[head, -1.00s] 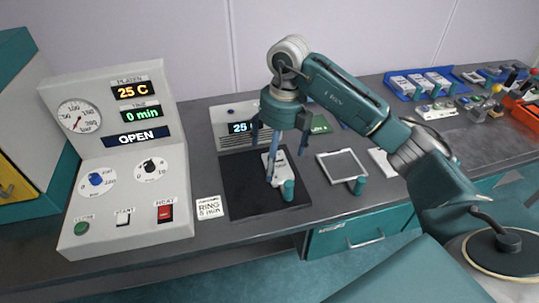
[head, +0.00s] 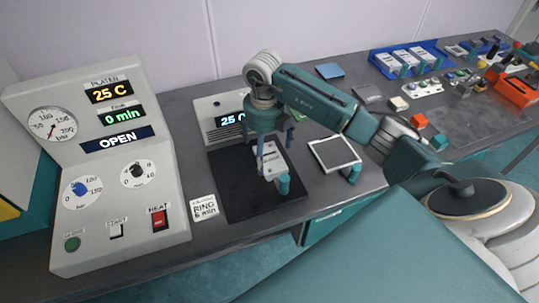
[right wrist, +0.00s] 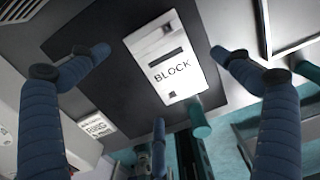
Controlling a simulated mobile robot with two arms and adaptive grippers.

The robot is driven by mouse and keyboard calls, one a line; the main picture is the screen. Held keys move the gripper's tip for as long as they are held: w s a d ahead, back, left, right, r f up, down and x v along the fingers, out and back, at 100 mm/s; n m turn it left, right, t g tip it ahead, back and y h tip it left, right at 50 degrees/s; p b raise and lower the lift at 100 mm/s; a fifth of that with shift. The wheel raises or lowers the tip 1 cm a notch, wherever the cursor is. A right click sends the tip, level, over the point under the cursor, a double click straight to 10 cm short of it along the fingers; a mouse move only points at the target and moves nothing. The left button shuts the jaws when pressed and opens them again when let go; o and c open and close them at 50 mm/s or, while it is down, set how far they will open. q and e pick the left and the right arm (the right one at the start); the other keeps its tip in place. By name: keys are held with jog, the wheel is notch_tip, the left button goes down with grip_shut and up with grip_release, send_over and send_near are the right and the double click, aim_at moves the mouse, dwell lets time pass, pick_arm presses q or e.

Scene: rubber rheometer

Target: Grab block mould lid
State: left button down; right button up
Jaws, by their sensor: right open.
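The white plate lettered BLOCK, which I take for the block mould lid, lies in the right wrist view (right wrist: 176,57) and in the head view (head: 272,164). It has a dark slot and a teal handle (head: 283,184) at its near edge. It rests on a black mat (head: 235,190); whether a mould part is beneath it, I cannot tell. My right gripper (head: 268,152) points down above the plate with its blue fingers spread. In the right wrist view the fingers (right wrist: 160,75) stand around the plate, apart from it. My left gripper is not in view.
A press panel (head: 115,150) reading OPEN stands left. A display box (head: 218,116) stands behind the mat. A RING card (head: 203,207) lies left of the mat. A framed plate with a teal handle (head: 335,153) lies right. A blue tray (head: 408,58) sits at the back right.

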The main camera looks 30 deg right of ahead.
jog(key=shift+s+f, duration=0.1)
jog(key=shift+f, duration=1)
jog(key=c, duration=1.5)
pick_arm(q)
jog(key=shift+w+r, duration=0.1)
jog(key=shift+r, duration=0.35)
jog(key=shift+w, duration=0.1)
